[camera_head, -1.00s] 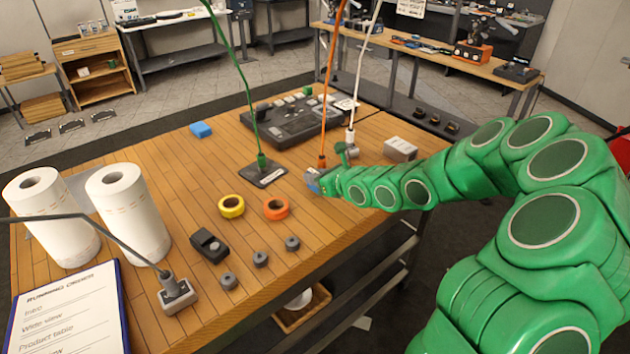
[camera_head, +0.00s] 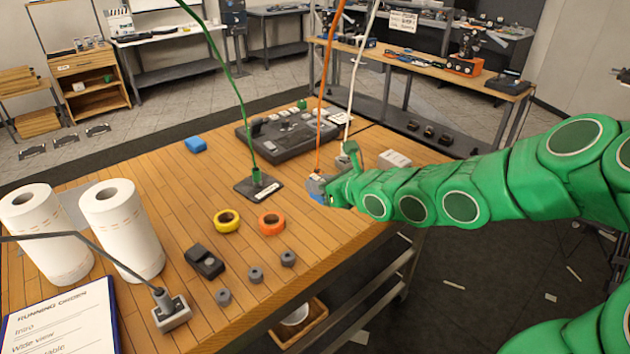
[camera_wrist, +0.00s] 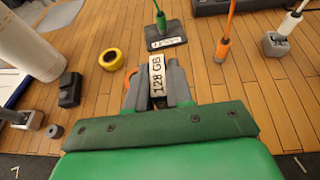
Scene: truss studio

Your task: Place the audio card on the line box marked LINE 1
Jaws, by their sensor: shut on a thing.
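My gripper (camera_head: 322,189) is over the right part of the wooden table, near the orange cable's plug (camera_head: 316,176). In the wrist view my gripper (camera_wrist: 157,78) is shut on a white card marked 128 GB (camera_wrist: 157,74), held upright between the grey fingers. A green cable rises from a dark flat plate (camera_wrist: 166,35) with a white label, just beyond the card. A white cable ends at a grey box (camera_wrist: 276,44) at the right. A dark cable ends at another grey box (camera_head: 171,312) at the front left. I cannot read which is marked LINE 1.
Yellow tape (camera_head: 227,221), orange tape (camera_head: 271,222), a black device (camera_head: 204,261) and several small grey cylinders (camera_head: 255,274) lie on the table. Paper rolls (camera_head: 122,230) stand left. A dark console (camera_head: 290,133) sits at the back. Bare boards lie between the green cable's plate and the rolls.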

